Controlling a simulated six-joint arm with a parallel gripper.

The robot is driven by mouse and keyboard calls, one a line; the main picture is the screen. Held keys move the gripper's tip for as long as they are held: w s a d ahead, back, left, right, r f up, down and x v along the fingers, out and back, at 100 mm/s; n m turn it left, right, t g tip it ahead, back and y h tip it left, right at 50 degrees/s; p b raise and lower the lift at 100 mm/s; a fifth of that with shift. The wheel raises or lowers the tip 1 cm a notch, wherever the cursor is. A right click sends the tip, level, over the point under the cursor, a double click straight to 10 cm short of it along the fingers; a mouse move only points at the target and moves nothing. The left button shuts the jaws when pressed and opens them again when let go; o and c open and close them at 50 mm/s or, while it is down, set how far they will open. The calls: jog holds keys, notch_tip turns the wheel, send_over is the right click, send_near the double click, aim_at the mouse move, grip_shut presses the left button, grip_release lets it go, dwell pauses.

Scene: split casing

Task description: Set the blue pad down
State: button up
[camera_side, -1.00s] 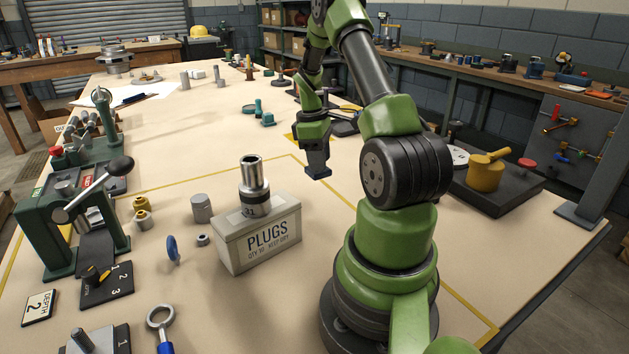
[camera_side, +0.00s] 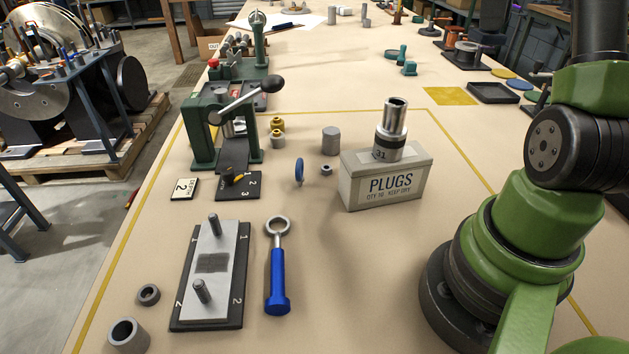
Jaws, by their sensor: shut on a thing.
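My gripper is outside the current view; only part of my green and black arm shows at the right. Whatever the gripper holds is hidden from me. A flat round blue piece (camera_side: 503,72) lies at the back right, and I cannot tell if it is the blue pad. A thin blue disc (camera_side: 299,172) stands on edge on the bench, left of the grey PLUGS box (camera_side: 383,188). A yellow square (camera_side: 450,96) is marked flat on the bench at the back right, with nothing on it.
A black tray (camera_side: 492,92) and a round yellow piece (camera_side: 519,84) lie beside the yellow square. A green lever press (camera_side: 205,130), a plate with two pins (camera_side: 212,260) and a blue-handled eye tool (camera_side: 278,275) stand at left. The bench front middle is clear.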

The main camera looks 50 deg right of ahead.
jog(key=w+a, duration=1)
jog(key=a, duration=0.1)
jog(key=w+a, duration=0.3)
jog(key=a, duration=1.4)
jog(key=s+a, duration=0.8)
jog(key=a, duration=0.4)
jog(key=s+a, duration=0.8)
jog(key=a, duration=0.3)
notch_tip(320, 180, down, 28)
jog(key=shift+w+r, duration=0.1)
jog(key=shift+r, duration=0.05)
jog(key=o, duration=0.9)
jog(key=shift+o, duration=0.2)
